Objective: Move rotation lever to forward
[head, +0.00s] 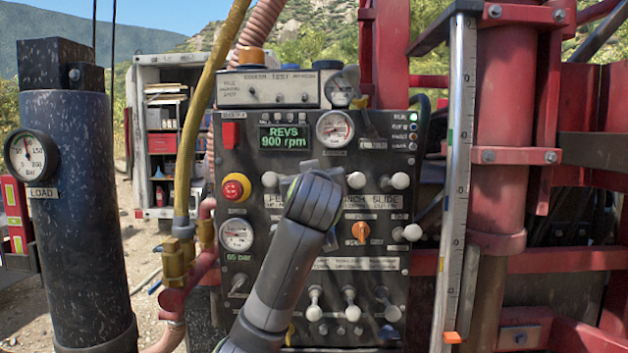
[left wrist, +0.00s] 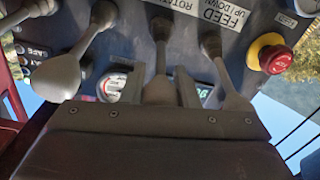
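The control panel (head: 375,290) stands in the middle of the head view. My left arm comes up in front of it, and my left gripper (head: 322,168) is at the upper lever row. In the left wrist view the panel is upside down. The rotation lever (left wrist: 161,58), below the partly hidden label starting "ROTA", stands between the two fingers of my left gripper (left wrist: 161,88). The fingers sit close against both sides of its knob and look shut on it. In the head view the arm hides this lever. My right gripper is not in view.
The feed lever (left wrist: 222,75) is close on one side and another lever (left wrist: 80,55) on the other. A red emergency stop (head: 235,187) sits left of the levers. The display (head: 285,138) reads REVS 900 rpm. A vertical scale (head: 458,190) stands right of the panel.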

